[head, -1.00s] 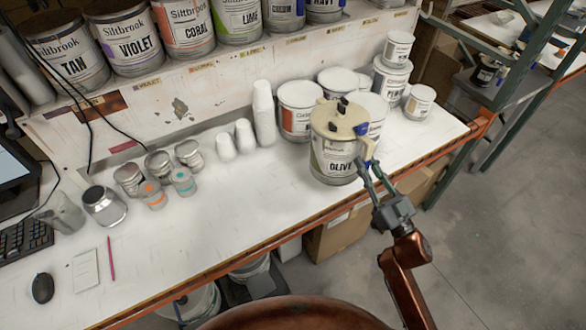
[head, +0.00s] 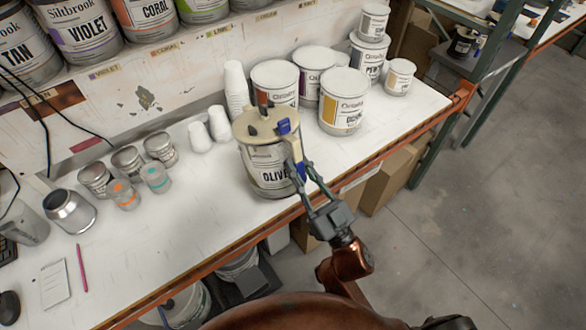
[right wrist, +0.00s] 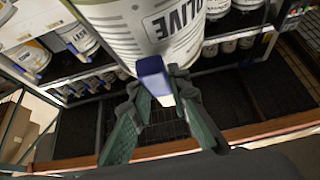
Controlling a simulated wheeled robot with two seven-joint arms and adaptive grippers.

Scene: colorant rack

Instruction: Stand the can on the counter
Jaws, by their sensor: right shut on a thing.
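The can (head: 262,180) has an OLIVE label and a beige lid piece with a blue-ended handle. In the head view it appears roughly upright over the front part of the white counter (head: 200,240), near its edge. I cannot tell whether its base touches the counter. My right gripper (head: 300,172) is shut on the can's blue handle, at the can's right side. The right wrist view also shows the can (right wrist: 150,35) and the fingers (right wrist: 155,95) around the blue handle. My left gripper is not in view.
A yellow-label can (head: 343,103) and several other cans stand behind and to the right. A stack of white cups (head: 236,88) stands behind the can. Small tins (head: 160,148) and a pink pencil (head: 82,268) lie left. The counter's front middle is clear.

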